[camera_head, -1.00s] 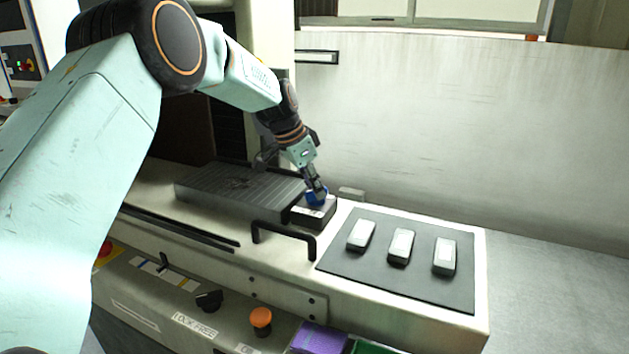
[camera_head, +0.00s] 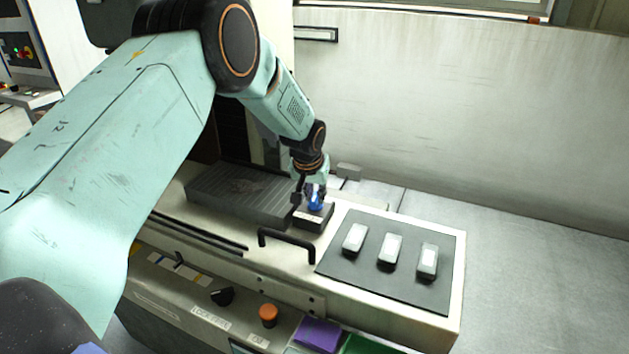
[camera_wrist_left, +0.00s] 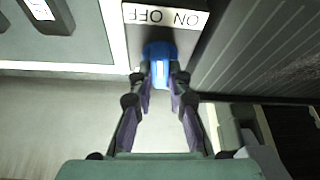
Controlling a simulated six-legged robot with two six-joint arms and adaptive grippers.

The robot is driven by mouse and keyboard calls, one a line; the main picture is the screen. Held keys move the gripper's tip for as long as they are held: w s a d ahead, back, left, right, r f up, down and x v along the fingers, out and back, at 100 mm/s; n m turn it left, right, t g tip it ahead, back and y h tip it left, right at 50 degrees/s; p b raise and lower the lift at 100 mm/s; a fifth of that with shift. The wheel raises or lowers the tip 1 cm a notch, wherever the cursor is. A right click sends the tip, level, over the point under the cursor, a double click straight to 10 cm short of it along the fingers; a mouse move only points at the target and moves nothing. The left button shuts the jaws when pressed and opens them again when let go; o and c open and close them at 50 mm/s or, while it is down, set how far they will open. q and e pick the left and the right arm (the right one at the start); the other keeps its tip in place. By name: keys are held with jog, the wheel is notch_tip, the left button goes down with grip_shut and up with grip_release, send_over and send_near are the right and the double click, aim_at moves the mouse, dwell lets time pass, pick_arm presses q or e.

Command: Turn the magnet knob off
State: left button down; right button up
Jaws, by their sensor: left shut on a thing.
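The blue magnet knob (camera_head: 315,203) stands on a small dark block (camera_head: 318,221) at the right end of the ribbed grey magnetic plate (camera_head: 235,196). My left gripper (camera_head: 314,190) reaches down from above and is shut on the knob. In the left wrist view both fingers of the gripper (camera_wrist_left: 160,84) press against the sides of the blue knob (camera_wrist_left: 158,50). A white label (camera_wrist_left: 165,16) with ON and OFF, upside down there, lies beside the knob. Which way the knob points is hard to tell. My right gripper is not in view.
A dark mat (camera_head: 395,275) with several pale-topped blocks lies to the right of the knob. A black handle (camera_head: 287,243) stands up in front. An orange button (camera_head: 268,315) and black switch (camera_head: 222,296) sit on the front panel. A pale wall rises behind.

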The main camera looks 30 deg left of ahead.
pick_arm(q)
jog(key=shift+n+y, duration=0.4)
jog(key=shift+n, duration=0.4)
jog(key=shift+f+n+g, duration=0.2)
jog(key=shift+n+g, duration=0.2)
jog(key=shift+n, duration=0.4)
jog(key=shift+d+n+y+b, duration=0.1)
jog(key=shift+n+y+b, duration=0.5)
jog(key=shift+n+b, duration=0.4)
jog(key=shift+n+g+y+b, duration=0.3)
jog(key=shift+n+g+b, duration=0.3)
jog(key=shift+n, duration=0.5)
jog(key=c, duration=1.3)
grip_release()
jog(key=shift+r, duration=0.1)
